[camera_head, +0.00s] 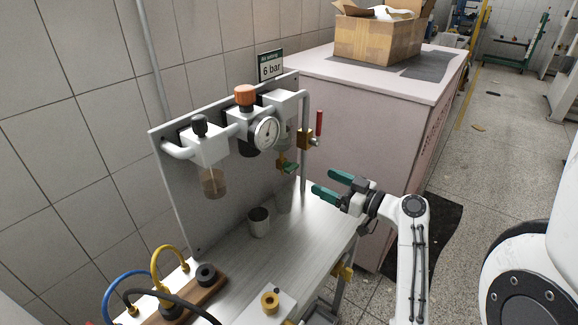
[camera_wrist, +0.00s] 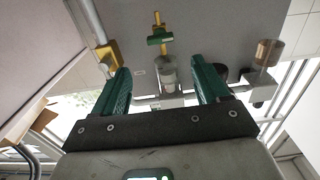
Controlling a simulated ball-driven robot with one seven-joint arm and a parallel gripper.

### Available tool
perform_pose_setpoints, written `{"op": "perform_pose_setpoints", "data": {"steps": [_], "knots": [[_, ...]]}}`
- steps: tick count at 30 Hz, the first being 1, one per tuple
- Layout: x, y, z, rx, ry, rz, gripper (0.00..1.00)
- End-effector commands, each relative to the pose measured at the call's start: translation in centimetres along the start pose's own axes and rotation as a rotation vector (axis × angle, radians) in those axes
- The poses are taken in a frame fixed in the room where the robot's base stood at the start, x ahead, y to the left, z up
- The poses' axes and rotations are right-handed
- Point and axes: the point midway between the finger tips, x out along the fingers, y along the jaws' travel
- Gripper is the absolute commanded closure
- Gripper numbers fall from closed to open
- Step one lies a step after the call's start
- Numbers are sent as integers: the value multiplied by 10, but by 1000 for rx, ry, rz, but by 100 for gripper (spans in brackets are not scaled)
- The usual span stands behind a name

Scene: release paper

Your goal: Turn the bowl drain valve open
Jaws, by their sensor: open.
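The bowl drain valve (camera_head: 287,165) is a small brass valve with a green handle, below a clear bowl at the right end of the air unit on the upright panel. In the wrist view the valve (camera_wrist: 160,38) lies ahead, between the lines of my two fingers, with its green handle lying crosswise. The clear bowl (camera_wrist: 170,75) shows beside it. My gripper (camera_head: 325,184) has green fingers, is open and empty, and is to the right of the valve, apart from it. Both fingers also frame the wrist view (camera_wrist: 161,72).
A brass valve with a red lever (camera_head: 319,123) is on the pipe just right of the drain valve. A gauge (camera_head: 265,132) and an orange-knobbed regulator (camera_head: 244,95) are to the left. A metal cup (camera_head: 259,222) stands on the bench (camera_head: 262,265). A pink cabinet (camera_head: 350,110) stands behind.

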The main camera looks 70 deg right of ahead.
Motion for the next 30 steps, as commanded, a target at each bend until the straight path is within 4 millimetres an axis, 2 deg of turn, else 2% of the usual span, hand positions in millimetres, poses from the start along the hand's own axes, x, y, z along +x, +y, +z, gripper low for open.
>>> {"op": "perform_pose_setpoints", "data": {"steps": [16,22,30], "knots": [[88,-1,-2,1,-2,-4,26],[102,-1,0,1,-2,-3,26],[104,-1,0,0,-1,-2,26]]}}
